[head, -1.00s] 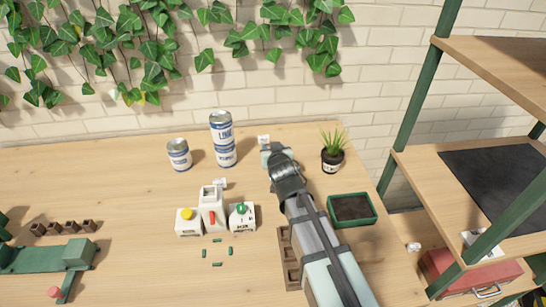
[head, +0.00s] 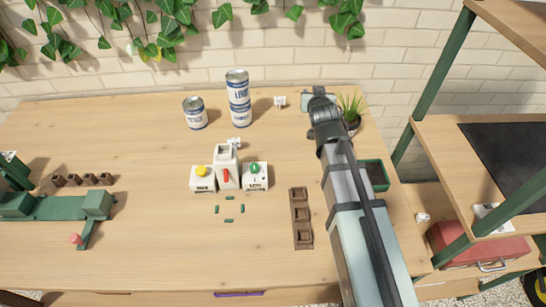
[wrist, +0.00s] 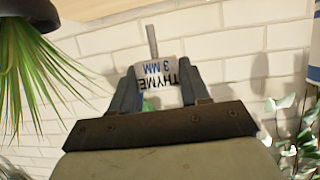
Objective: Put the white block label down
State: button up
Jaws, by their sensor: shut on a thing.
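The white block label (wrist: 158,72) is between my gripper's fingers (wrist: 160,92) in the wrist view. In the head view my gripper (head: 318,94) is at the back right of the table, just left of the potted spiky plant (head: 352,120). The held label cannot be made out there, and its height above the table is unclear.
Another small white block (head: 280,102) stands left of my gripper, near tall stacked cans (head: 238,95). A green-rimmed tray (head: 376,172) is partly behind my arm. A brown tray with square cells (head: 301,218) lies in front. The table's middle front is clear.

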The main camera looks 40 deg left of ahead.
jog(key=shift+w+d+f+h, duration=0.15)
jog(key=shift+d+f, duration=0.1)
jog(key=shift+d, duration=0.2)
jog(key=shift+w+d+f+h, duration=0.15)
jog(key=shift+d+f, duration=0.05)
jog(key=shift+d, duration=0.2)
jog(key=s+a+r+n+g+y, duration=0.1)
jog(key=s+a+n+g+y, duration=0.15)
jog(key=s+n+g, duration=0.55)
jog(key=s+a+n+g+y, duration=0.1)
jog(key=s+n+g+y, duration=0.3)
jog(key=s, duration=0.6)
jog(key=shift+s+d+f+n+g+h, duration=0.15)
jog(key=shift+f+n+g+h, duration=0.35)
jog(key=shift+f, duration=1.15)
jog(key=shift+s+d+f+n+g+h, duration=0.2)
jog(key=shift+f+g, duration=0.5)
jog(key=shift+f, duration=1)
jog(key=shift+s+d+f+n+g+h, duration=0.15)
jog(key=shift+f+n+g+h, duration=0.4)
jog(key=shift+f, duration=1.1)
jog(key=o, duration=1)
jog(key=shift+f, duration=0.1)
